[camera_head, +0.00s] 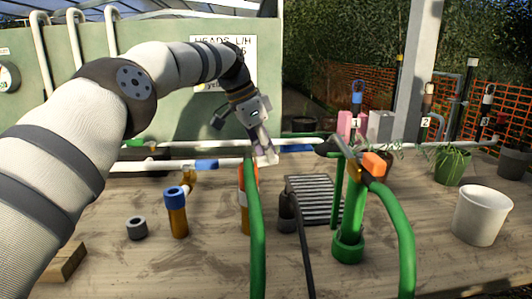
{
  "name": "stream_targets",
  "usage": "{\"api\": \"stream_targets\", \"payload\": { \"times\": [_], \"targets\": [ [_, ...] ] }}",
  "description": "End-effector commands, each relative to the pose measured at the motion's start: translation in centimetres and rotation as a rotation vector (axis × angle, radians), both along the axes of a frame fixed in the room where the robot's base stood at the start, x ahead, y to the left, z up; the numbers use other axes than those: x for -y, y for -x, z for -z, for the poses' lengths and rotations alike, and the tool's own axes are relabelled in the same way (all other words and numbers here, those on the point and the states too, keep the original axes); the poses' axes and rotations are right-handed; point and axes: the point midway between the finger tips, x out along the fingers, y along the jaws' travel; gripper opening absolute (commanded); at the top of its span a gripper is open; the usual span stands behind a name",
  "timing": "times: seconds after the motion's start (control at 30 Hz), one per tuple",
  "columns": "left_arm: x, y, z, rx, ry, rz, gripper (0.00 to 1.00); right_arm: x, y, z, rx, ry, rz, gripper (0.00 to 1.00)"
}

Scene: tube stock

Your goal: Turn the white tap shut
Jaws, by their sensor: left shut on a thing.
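My left arm comes in from the left and reaches over the bench. Its gripper (262,143) points down at the white pipe and is shut on a small white piece, the white tap (268,159). The tap sits at the white pipe line (215,166) near the middle of the bench. The fingers cover part of it, so its handle angle is hard to tell. My right gripper does not show.
A blue-topped tube (176,212), grey ring (137,229), ribbed grey plate (313,199) and white pot (481,214) stand on the bench (205,265).

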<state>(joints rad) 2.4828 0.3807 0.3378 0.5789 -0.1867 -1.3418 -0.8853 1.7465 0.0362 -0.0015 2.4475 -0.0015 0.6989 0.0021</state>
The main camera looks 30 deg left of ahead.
Motion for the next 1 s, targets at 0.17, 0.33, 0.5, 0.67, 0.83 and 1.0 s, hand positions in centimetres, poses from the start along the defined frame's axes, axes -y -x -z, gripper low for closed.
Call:
{"api": "stream_targets", "payload": {
  "times": [0.17,0.33,0.5,0.67,0.83,1.0],
  "targets": [
    [0.46,0.33,0.38,-0.004,0.002,0.114,0.0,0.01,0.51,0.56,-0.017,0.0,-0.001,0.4],
    [0.71,0.63,0.29,-0.003,0.0,0.194,0.0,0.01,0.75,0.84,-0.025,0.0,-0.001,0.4],
    [0.86,0.84,0.22,-0.003,0.001,0.239,0.0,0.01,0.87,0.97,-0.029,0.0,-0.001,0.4],
    [0.93,0.93,0.19,-0.002,0.001,0.26,0.0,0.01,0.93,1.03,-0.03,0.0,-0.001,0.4],
    [0.95,0.98,0.17,-0.003,0.001,0.264,0.0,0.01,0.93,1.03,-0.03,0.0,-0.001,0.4],
    [0.95,0.99,0.18,-0.005,0.001,0.265,0.0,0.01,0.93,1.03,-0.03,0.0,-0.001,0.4]
  ]
}}
